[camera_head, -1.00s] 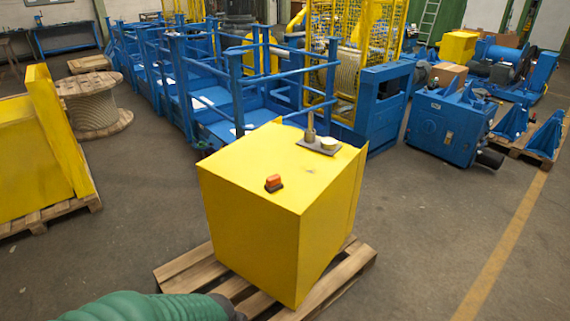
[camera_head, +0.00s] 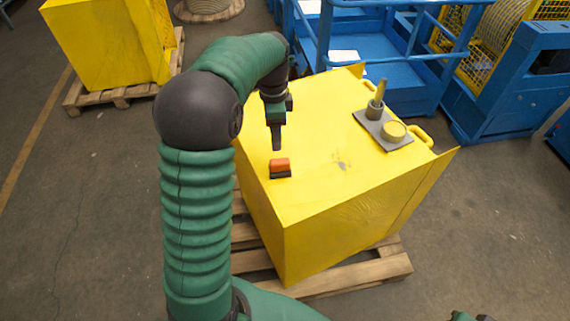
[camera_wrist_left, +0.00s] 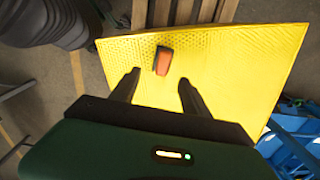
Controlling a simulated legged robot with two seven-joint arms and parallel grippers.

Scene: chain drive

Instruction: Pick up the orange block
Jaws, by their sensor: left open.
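The orange block (camera_head: 280,165), with a dark base, sits on the top of the yellow cabinet (camera_head: 330,190), near its left edge. My left gripper (camera_head: 277,145) hangs above the cabinet top, just behind the block in the head view, pointing down. In the left wrist view the block (camera_wrist_left: 164,60) shows beyond the two spread fingertips (camera_wrist_left: 158,78), nearer the left one, with nothing between the fingers. My right gripper is not clearly visible; only a small dark green part shows at the bottom right edge of the head view.
The cabinet stands on a wooden pallet (camera_head: 345,278). Blue machinery (camera_head: 400,60) stands behind. The cabinet's front top is clear.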

